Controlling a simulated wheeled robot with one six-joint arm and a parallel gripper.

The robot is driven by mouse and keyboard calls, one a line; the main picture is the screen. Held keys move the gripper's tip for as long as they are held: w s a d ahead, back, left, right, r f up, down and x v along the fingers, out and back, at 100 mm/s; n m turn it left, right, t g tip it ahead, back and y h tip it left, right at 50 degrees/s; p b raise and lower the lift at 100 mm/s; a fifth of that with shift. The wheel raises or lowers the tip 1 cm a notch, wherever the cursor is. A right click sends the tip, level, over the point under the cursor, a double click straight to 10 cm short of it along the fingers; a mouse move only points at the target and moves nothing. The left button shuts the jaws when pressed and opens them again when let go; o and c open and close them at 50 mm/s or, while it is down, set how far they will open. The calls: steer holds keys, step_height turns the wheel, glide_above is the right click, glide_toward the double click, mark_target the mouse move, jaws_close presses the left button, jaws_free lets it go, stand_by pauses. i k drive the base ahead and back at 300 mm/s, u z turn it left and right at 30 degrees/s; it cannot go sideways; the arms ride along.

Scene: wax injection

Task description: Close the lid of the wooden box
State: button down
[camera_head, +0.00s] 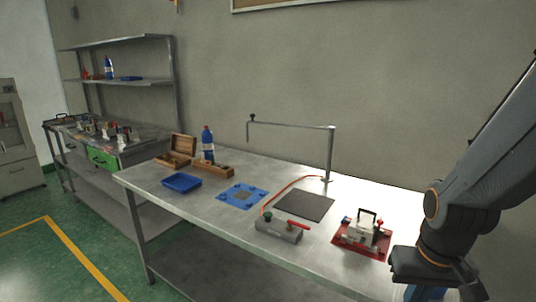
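The wooden box (173,163) stands at the far left end of the metal table, near its back edge. Its lid (183,146) is raised and leans back upright behind the open box. My arm comes in from the right side of the picture, far from the box. The end of my arm is low at the right edge; its fingertips do not show, so I cannot see whether my gripper is open or shut.
On the metal table (222,214), a wooden block (214,169) and a blue bottle (208,144) stand right of the box. A blue tray (181,183) lies in front. A blue mat (243,196), dark mat (304,205), grey unit (278,230) and red-based device (362,235) lie farther right.

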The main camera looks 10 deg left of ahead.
mark_target(182, 144)
steer(key=u, duration=1.8)
steer(key=k, duration=0.55)
steer(key=u, duration=0.85)
steer(key=i, duration=2.5)
steer(key=z, duration=0.25)
steer(key=i, duration=1.55)
steer(key=z, duration=1.3)
steer(key=i, duration=0.85)
steer(key=z, duration=1.5)
steer(key=i, duration=0.55)
steer(key=z, duration=0.3)
